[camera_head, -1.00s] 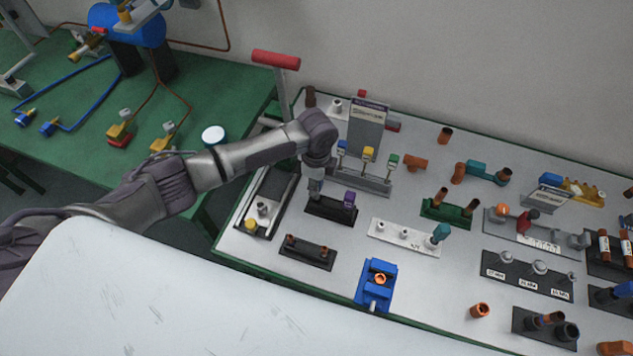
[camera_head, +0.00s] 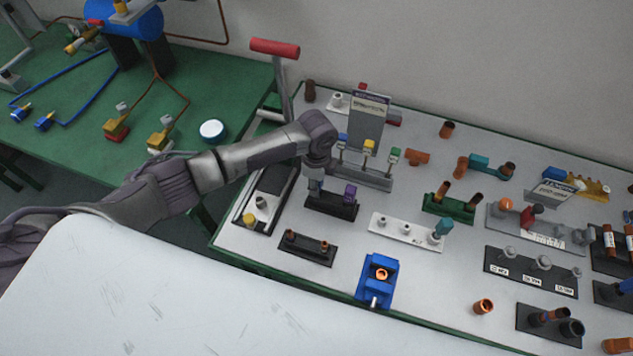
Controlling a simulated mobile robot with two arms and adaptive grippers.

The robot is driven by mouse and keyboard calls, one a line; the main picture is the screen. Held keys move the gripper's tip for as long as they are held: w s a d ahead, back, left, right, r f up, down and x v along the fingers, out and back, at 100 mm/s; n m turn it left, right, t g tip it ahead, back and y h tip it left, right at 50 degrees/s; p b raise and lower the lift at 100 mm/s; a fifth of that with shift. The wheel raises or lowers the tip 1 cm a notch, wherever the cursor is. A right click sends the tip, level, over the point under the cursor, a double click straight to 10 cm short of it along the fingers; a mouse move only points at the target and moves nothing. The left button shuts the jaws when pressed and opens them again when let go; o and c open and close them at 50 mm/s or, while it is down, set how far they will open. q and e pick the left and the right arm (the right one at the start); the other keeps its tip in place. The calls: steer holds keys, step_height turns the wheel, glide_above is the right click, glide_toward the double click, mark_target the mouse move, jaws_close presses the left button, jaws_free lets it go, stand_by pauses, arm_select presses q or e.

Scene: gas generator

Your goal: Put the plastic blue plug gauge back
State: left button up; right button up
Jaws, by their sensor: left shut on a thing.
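My left gripper (camera_head: 315,187) points down over the left end of a small black stand (camera_head: 331,207) on the white-topped table. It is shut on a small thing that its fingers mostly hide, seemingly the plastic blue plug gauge. I cannot tell whether that thing touches the stand. A purple plug gauge (camera_head: 350,193) stands upright at the right end of the same stand. My right gripper does not show.
Behind the stand is a metal rack (camera_head: 365,177) with blue, yellow and green-topped pieces. A black fitting holder (camera_head: 306,249) and a blue clamp block (camera_head: 376,280) are in front. A white board (camera_head: 480,213) region holds more fittings to the right.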

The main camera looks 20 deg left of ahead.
arm_select(q)
steer(key=shift+f+b, duration=0.3)
steer(key=shift+f, duration=0.25)
steer(key=o, duration=1)
steer(key=shift+o, duration=0.2)
step_height(320, 180, up, 12)
steer(key=shift+r, duration=0.1)
